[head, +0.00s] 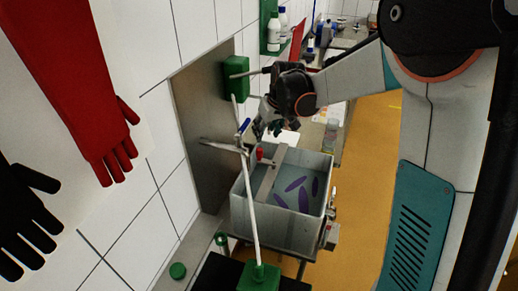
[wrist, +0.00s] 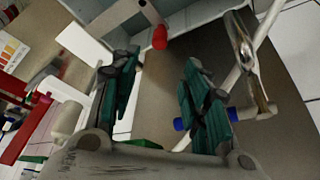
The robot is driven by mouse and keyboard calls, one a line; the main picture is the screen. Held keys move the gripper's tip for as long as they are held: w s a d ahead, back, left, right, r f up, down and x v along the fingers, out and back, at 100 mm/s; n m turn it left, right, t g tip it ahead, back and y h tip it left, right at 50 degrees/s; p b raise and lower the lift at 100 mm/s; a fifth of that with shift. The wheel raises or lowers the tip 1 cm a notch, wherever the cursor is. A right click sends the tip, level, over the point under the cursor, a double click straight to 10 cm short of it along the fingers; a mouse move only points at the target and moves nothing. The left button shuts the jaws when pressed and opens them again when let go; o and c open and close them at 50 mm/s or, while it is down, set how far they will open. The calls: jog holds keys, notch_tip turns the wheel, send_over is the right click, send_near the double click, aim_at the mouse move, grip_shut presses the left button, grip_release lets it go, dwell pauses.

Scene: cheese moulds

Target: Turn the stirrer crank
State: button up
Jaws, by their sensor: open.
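The stirrer crank shows a red knob (head: 259,153) at the wall-side end of a grey bar (head: 271,172) lying across a metal vat (head: 240,208). In the wrist view the red knob (wrist: 160,38) stands ahead of the fingertips, near the top middle. My gripper (head: 268,130) is above the vat's far wall-side corner, above and apart from the knob. In the wrist view my gripper's (wrist: 160,66) two teal-padded fingers are spread, with nothing between them. The crank's arm under the knob is hard to make out.
A metal tap (head: 222,145) with a blue-ended lever (head: 244,127) juts from the wall close to my gripper. A white pole (head: 251,200) leans in front of the vat. A green wall box (head: 236,77) is beside my wrist. Purple shapes (head: 296,184) show inside the vat.

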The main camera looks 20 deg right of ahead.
aim_at(260, 149)
jog(key=b+x, duration=0.3)
jog(key=x, duration=1.1)
jog(key=shift+d, duration=0.15)
jog(key=shift+r, duration=0.1)
grip_shut()
